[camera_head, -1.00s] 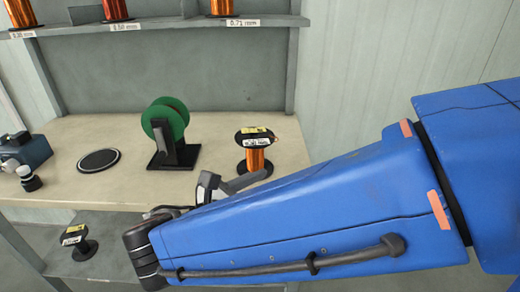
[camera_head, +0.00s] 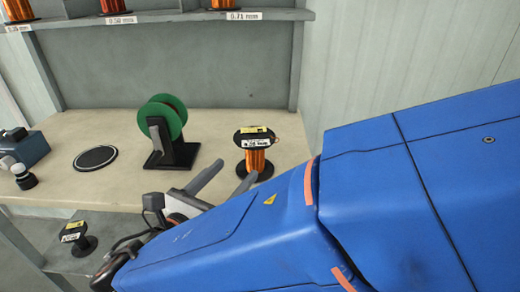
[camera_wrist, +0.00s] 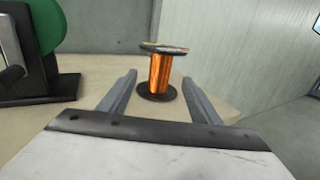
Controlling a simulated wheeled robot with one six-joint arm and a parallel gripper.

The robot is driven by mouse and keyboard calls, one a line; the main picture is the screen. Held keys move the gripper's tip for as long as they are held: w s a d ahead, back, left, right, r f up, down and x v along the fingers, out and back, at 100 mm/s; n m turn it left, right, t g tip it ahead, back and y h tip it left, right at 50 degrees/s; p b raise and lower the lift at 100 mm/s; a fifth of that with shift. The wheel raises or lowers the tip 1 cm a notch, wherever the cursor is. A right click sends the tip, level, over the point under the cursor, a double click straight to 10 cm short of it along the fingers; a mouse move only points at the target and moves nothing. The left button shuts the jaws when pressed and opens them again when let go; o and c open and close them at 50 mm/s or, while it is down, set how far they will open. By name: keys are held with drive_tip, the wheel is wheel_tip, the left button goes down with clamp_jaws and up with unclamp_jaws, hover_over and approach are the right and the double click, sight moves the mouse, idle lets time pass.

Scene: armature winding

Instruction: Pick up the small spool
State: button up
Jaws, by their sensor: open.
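A small spool of copper wire (camera_head: 257,160) with black end discs and a label on top stands upright on the beige tabletop, right of centre. In the wrist view the copper spool (camera_wrist: 160,72) stands straight ahead, beyond the fingertips and between their lines. My gripper (camera_head: 237,171) is open and empty, just to the lower left of this spool in the head view. Both fingers of my gripper (camera_wrist: 160,77) show apart in the wrist view. Another small spool (camera_head: 78,238), black and seemingly bare, stands on the lower shelf at left.
A green reel on a black stand (camera_head: 172,140) stands left of the copper spool. A black disc (camera_head: 96,158) and a blue device (camera_head: 24,148) are farther left. Large copper spools (camera_head: 117,5) stand on the upper shelf (camera_head: 170,20). The tabletop (camera_head: 115,128) between them is partly clear.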

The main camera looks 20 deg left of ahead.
sight(250, 155)
drive_tip(key=shift+x, duration=5.4)
drive_tip(key=shift+s, duration=0.1)
drive_tip(key=c, duration=1.3)
